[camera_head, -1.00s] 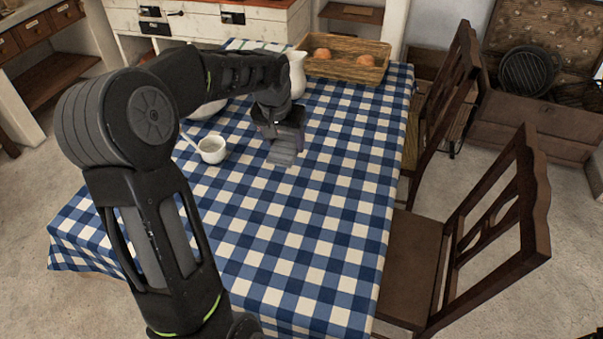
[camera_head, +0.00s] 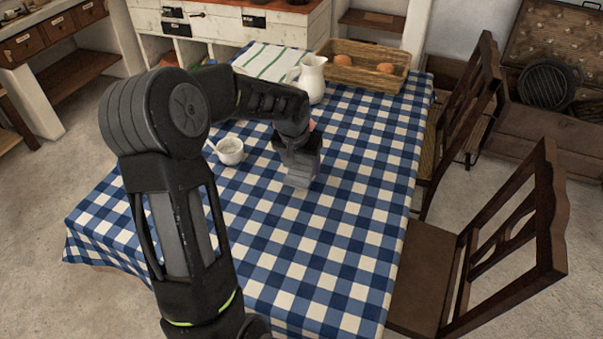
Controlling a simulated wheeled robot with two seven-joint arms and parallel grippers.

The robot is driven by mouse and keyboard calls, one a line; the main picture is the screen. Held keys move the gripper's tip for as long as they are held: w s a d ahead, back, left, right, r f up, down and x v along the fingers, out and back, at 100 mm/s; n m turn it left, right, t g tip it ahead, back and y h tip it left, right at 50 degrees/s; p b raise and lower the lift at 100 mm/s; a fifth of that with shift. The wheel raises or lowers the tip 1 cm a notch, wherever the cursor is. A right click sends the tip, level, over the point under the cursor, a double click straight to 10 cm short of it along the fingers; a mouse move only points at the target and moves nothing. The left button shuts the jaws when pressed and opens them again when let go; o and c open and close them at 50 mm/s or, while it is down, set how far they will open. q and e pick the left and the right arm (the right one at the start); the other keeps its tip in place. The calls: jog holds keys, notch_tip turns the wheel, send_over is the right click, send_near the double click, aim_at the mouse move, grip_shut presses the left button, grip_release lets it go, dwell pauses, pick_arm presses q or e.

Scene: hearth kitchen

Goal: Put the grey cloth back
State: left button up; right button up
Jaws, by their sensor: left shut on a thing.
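My left gripper (camera_head: 300,165) is over the middle of the checked tablecloth, pointing down, seen mostly from behind. It is shut on a small grey piece (camera_head: 300,180) that appears to be the grey cloth, just below the jaws. The gripper hides much of it, and I cannot tell whether it touches the table. My right gripper is out of view.
The table (camera_head: 335,235) has a white cup (camera_head: 230,151) left of the gripper. Behind stand a white pitcher (camera_head: 313,78), a green-striped white cloth (camera_head: 265,60) and a wicker basket (camera_head: 362,76). Chairs (camera_head: 430,270) line the right side. The front tabletop is clear.

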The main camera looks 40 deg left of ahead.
aim_at(300, 169)
pick_arm(q)
jog(key=shift+f, duration=1.9)
jog(key=shift+f, duration=0.1)
jog(key=o, duration=1.3)
jog(key=v, duration=1.2)
jog(key=shift+r, duration=0.2)
